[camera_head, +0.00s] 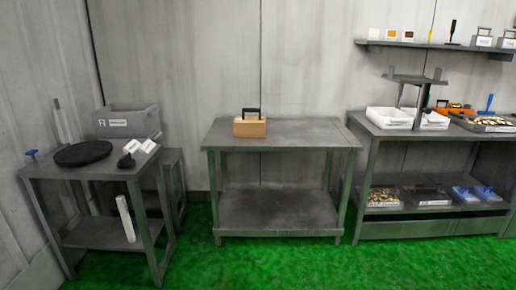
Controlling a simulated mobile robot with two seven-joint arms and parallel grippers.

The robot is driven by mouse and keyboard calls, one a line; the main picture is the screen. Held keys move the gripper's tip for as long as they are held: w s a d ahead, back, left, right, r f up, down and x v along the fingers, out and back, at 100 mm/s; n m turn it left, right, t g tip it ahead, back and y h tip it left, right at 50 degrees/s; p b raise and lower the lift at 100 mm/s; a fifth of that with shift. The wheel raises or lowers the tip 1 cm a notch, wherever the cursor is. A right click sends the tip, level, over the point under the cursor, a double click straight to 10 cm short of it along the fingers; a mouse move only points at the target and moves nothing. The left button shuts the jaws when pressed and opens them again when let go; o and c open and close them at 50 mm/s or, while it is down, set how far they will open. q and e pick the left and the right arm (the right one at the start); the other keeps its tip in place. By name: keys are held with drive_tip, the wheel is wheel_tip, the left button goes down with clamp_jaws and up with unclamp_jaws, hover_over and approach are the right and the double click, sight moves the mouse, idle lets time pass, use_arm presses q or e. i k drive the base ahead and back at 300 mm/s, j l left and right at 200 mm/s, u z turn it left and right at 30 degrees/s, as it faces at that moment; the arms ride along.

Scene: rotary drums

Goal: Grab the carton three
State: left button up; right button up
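I cannot tell which thing is carton three, as no label is readable. A tan box with a dark handle (250,126) stands on the middle table (300,133), near its back edge. Small white boxes (148,146) lie on the left table (88,173), by its right back edge. Neither of my grippers shows in the head view.
The left table also holds a black round disc (83,153). A grey bin (128,121) stands behind it. The right workbench (395,133) carries white trays (389,117) and tools. The middle table top is mostly bare. Green floor (300,262) lies open in front.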

sight(243, 127)
drive_tip(key=i, duration=1.2)
drive_tip(key=i+j+z, duration=0.1)
drive_tip(key=i+z, duration=0.35)
drive_tip(key=i, duration=0.7)
